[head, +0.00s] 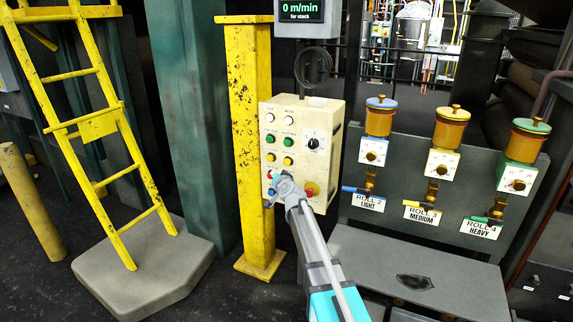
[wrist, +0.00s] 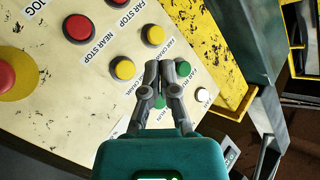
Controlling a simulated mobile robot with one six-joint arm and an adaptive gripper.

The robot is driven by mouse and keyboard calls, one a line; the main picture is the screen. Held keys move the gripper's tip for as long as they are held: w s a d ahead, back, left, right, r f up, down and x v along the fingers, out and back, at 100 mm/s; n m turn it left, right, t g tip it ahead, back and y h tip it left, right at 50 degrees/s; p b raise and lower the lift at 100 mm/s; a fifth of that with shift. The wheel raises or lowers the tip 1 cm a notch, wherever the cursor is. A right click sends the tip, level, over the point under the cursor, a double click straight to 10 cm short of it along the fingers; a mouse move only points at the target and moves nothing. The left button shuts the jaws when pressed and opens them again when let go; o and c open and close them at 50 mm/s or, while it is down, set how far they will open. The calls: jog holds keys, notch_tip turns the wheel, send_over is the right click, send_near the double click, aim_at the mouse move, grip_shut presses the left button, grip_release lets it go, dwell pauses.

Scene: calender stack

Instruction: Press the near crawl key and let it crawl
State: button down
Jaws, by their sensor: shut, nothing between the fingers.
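The near crawl key is a yellow button (wrist: 123,69) on the cream control box (head: 320,125). Its label is partly hidden by my fingers. In the head view it appears to be the right-hand yellow button (head: 288,160). My gripper (wrist: 160,66) is shut and empty. In the wrist view its tips show to the right of the near crawl key, between the far crawl key (wrist: 153,35) and the green near run key (wrist: 158,101), partly covering the latter. In the head view my gripper (head: 284,180) is at the lower part of the box. I cannot tell whether the tips touch the panel.
Red near stop (wrist: 78,28) and green far run (wrist: 183,68) are close by. A large red button (head: 311,189) sits low on the box. The display (head: 300,10) reads 0 m/min. A yellow post (head: 248,120) stands left of the box; oiler cups (head: 379,118) stand right.

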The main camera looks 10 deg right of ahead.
aim_at(288, 162)
jog(key=shift+w+d, duration=0.75)
jog(key=shift+w, duration=0.3)
jog(key=shift+w+d, duration=0.8)
jog(key=shift+w, duration=0.25)
jog(key=shift+w+d, duration=0.75)
jog(key=shift+w, duration=0.3)
